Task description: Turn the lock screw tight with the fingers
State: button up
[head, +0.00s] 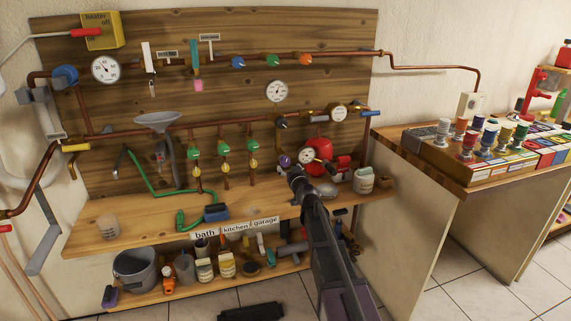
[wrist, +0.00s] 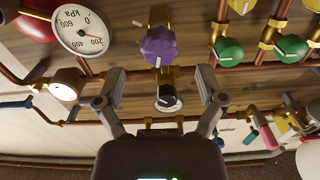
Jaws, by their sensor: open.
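I cannot tell for certain which of these is the lock screw. My gripper (wrist: 160,88) is open, with one finger to each side of the black knob and gaps on both sides. In the head view, my gripper (head: 299,178) is in front of the board, below the purple knob (head: 284,160); the black knob (head: 282,123) shows higher up.
A white gauge (wrist: 82,34) on a red vessel is at upper left in the wrist view. Green knobs (wrist: 228,51) on brass valves stand to the right. In the head view, the red vessel (head: 319,146) and a white pot (head: 363,180) stand close to my gripper's right.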

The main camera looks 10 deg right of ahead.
aim_at(286, 163)
jog(key=shift+w+a, duration=0.2)
jog(key=shift+w, duration=0.95)
jog(key=shift+w+a, duration=0.2)
jog(key=shift+w, duration=0.9)
jog(key=c, duration=1.1)
